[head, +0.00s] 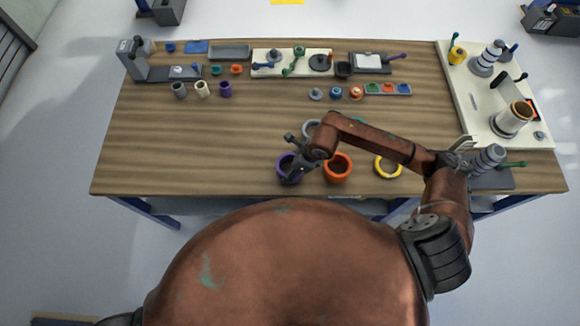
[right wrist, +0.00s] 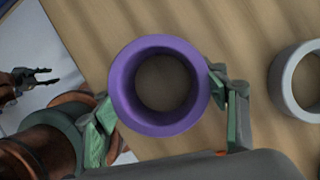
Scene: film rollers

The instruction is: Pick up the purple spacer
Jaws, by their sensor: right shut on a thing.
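The purple spacer (right wrist: 122,88), a thick ring, sits between the two fingers of my right gripper (right wrist: 160,103) in the right wrist view. The fingers press on its outer wall from both sides. In the head view the purple spacer (head: 279,163) is near the table's front edge, partly hidden by my right gripper (head: 291,173). I cannot tell whether it rests on the table or is just above it. My left gripper (right wrist: 38,78) shows small at the left of the right wrist view, fingers apart and empty, away from the spacer.
An orange ring (head: 338,176) stands just right of the purple spacer and a yellow ring (head: 399,168) further right. A grey ring (right wrist: 280,82) is close by. A small purple part (head: 225,91) stands further back. The wooden table (head: 180,150) is clear at the front left.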

